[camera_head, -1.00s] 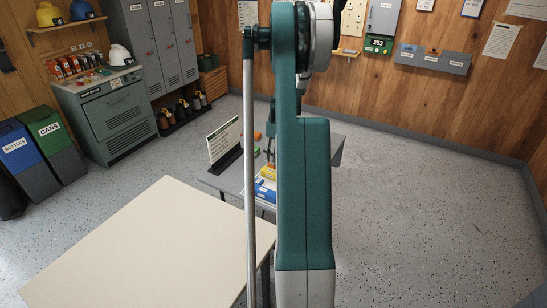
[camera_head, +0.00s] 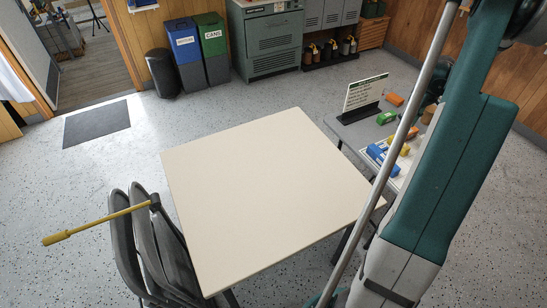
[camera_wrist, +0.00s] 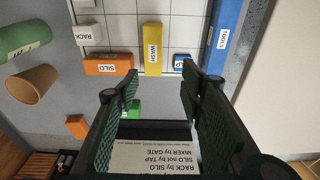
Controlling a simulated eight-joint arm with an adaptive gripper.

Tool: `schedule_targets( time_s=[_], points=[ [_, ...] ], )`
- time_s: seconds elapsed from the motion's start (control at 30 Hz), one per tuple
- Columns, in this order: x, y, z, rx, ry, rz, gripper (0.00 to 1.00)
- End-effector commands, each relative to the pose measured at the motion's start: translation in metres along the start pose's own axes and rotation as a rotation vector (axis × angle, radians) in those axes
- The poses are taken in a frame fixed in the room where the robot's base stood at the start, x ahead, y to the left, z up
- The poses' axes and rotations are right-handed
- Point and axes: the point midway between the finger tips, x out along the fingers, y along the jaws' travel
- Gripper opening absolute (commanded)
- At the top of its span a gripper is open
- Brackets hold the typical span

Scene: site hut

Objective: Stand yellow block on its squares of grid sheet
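The yellow block (camera_wrist: 152,50), labelled WASH, is a long bar on the white grid sheet (camera_wrist: 121,30) in the wrist view, its near end by the sheet's edge. In the head view, a yellow block (camera_head: 404,150) shows on the grey table, partly behind my arm. My gripper (camera_wrist: 160,85) is open, with its two dark ribbed fingers wide apart and nothing held between them. The yellow block lies beyond the fingertips, apart from them. In the head view my gripper is hidden or out of frame.
Beside the yellow block are an orange SILO block (camera_wrist: 109,64), a white RACK block (camera_wrist: 89,33), a small blue block (camera_wrist: 182,62) and a long blue TOOLS block (camera_wrist: 221,27). A text sign (camera_head: 365,94) stands on the table. A bare cream table (camera_head: 265,185) is nearer.

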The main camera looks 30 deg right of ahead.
Motion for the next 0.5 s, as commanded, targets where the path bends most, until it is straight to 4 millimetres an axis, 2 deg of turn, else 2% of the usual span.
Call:
schedule_targets(
  time_s=[0.27, 0.5],
  points=[
    [-0.042, -0.061, -0.042, -0.004, 0.017, 0.026, 0.39],
    [-0.084, -0.129, -0.076, -0.004, 0.043, 0.053, 0.39]
  ],
)
